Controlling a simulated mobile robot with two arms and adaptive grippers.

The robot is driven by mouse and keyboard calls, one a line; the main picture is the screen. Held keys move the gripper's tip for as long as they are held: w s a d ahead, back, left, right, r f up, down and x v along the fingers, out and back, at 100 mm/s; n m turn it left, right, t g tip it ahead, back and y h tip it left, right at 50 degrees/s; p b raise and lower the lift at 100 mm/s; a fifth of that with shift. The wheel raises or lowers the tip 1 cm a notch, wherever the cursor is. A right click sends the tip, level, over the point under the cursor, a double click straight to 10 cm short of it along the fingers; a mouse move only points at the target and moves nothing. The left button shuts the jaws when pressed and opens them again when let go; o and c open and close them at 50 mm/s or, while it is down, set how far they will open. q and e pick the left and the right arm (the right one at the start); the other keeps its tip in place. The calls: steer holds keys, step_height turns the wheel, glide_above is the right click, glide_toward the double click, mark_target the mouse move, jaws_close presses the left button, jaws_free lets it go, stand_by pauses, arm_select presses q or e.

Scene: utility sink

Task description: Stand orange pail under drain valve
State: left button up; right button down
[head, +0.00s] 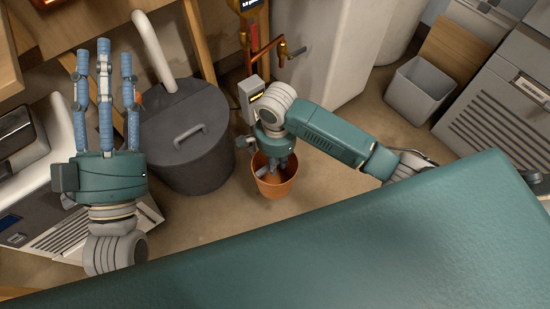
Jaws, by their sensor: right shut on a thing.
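The orange pail (280,187) is upright near the middle of the head view, below a copper drain pipe with a valve (285,50) that has a red part beside it. My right gripper (271,168) reaches down into the pail's mouth and is shut on the pail; its fingertips are partly hidden by the rim. I cannot tell whether the pail's base touches the floor. My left gripper (104,52) is raised at the left with its fingers straight and spread, open and empty.
A dark lidded bin (190,150) with a pale hose stands left of the pail. A small grey box (250,98) is behind the pail. A light bin (415,90) stands at the right. Bare floor (335,195) lies right of the pail.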

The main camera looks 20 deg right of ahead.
steer(key=w+a+r+n, duration=0.1)
steer(key=r, duration=0.1)
steer(key=w+a+r+n, duration=0.1)
steer(key=w+a+r, duration=0.1)
steer(key=r, duration=0.1)
steer(key=w+a+r+n, duration=0.1)
steer(key=a+r, duration=0.1)
steer(key=r, duration=0.1)
steer(key=shift+w+a+r+n, duration=0.1)
steer(key=shift+w+a+n, duration=0.1)
steer(key=shift+n, duration=0.1)
steer(key=a+r+n, duration=0.4)
steer(key=r, duration=0.4)
steer(key=s+d+r+n, duration=0.1)
steer(key=s+r+n, duration=0.2)
steer(key=r, duration=0.6)
steer(key=s+d+r+n, duration=0.2)
steer(key=s+r+n, duration=0.1)
steer(key=s+r, duration=0.4)
step_height(320, 180, up, 3)
steer(key=shift+f, duration=0.1)
steer(key=shift+a, duration=0.1)
